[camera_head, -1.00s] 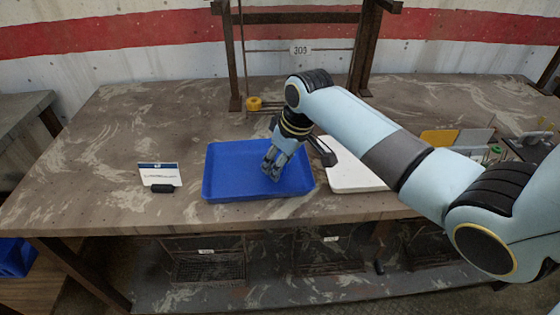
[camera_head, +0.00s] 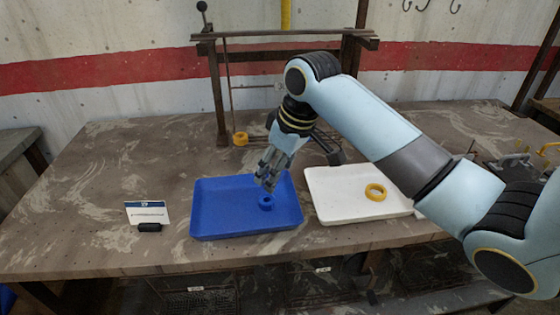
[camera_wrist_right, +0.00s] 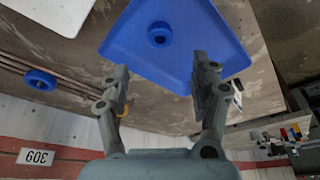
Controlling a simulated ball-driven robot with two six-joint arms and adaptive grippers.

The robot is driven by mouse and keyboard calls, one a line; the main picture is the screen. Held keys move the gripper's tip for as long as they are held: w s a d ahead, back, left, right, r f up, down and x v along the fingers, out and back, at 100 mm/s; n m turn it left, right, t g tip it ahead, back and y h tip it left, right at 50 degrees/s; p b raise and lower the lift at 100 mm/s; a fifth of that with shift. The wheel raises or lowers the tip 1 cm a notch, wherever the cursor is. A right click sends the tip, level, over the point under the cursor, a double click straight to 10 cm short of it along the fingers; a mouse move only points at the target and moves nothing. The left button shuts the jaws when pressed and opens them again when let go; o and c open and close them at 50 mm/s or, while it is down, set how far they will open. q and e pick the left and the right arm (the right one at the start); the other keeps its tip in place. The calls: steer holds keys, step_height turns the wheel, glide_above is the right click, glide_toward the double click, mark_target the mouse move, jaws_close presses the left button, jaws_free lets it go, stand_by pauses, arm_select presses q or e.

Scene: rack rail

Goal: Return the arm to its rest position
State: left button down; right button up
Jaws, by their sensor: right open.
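My right gripper (camera_head: 268,182) is open and empty above the blue tray (camera_head: 213,222). Its two fingers (camera_wrist_right: 164,78) are spread apart in the wrist view. A small blue ring (camera_head: 265,202) lies in the tray below the fingertips. It also shows in the wrist view (camera_wrist_right: 158,33), clear of the fingers. My right arm (camera_head: 365,120) reaches in from the right and bends down at the wrist. My left gripper is not in view.
A white tray (camera_head: 330,207) holding a yellow ring (camera_head: 375,192) is beside the blue one. A metal rack (camera_head: 218,95) stands behind, with a yellow ring (camera_head: 240,138) on its rail. Another blue ring (camera_wrist_right: 40,79) is on the rail. A sign (camera_head: 147,213) stands left.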

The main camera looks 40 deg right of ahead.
steer(key=shift+v, duration=1)
